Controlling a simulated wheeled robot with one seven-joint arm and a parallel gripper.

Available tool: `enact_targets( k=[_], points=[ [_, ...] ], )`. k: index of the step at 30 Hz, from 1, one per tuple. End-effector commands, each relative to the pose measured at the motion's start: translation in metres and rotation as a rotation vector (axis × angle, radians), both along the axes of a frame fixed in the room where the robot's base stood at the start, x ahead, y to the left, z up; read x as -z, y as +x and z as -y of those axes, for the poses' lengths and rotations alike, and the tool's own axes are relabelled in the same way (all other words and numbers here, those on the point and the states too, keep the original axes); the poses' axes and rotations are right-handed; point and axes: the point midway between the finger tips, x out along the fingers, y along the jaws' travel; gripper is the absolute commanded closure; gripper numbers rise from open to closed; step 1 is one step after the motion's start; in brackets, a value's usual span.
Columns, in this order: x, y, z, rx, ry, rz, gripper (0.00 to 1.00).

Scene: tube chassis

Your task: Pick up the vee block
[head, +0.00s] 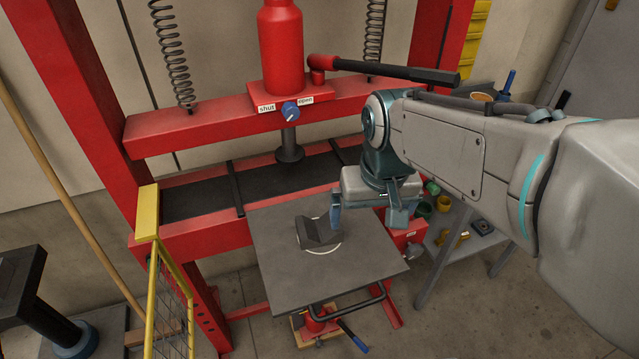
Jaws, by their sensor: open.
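The vee block (318,232) is a dark grey block with a V-shaped groove. It sits on a flat grey table plate (275,270) in front of the red press, over a pale ring marked on the plate. My gripper (366,215) is open and points down just right of the block, slightly above the plate. Its left finger (336,216) is close to the block's right end and overlaps it in the picture. I cannot tell whether they touch. No object shows between the fingers.
A red press frame (210,118) with springs and a ram (289,145) stands behind the plate. A yellow mesh guard (148,225) is at left. A shelf with small coloured parts (442,203) stands at right. The plate's front and left areas are clear.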

Motion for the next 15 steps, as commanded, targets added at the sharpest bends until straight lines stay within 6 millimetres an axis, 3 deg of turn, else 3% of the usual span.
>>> enact_targets(
  k=[1, 6, 11, 15],
  points=[
    [-0.007, 0.014, -0.013, -0.026, -0.003, -0.027, 0.00],
    [-0.020, 0.048, -0.050, -0.079, -0.013, -0.102, 0.00],
    [-0.025, 0.064, -0.073, -0.105, -0.024, -0.141, 0.00],
    [-0.016, 0.067, -0.079, -0.113, -0.028, -0.155, 0.00]
  ],
)
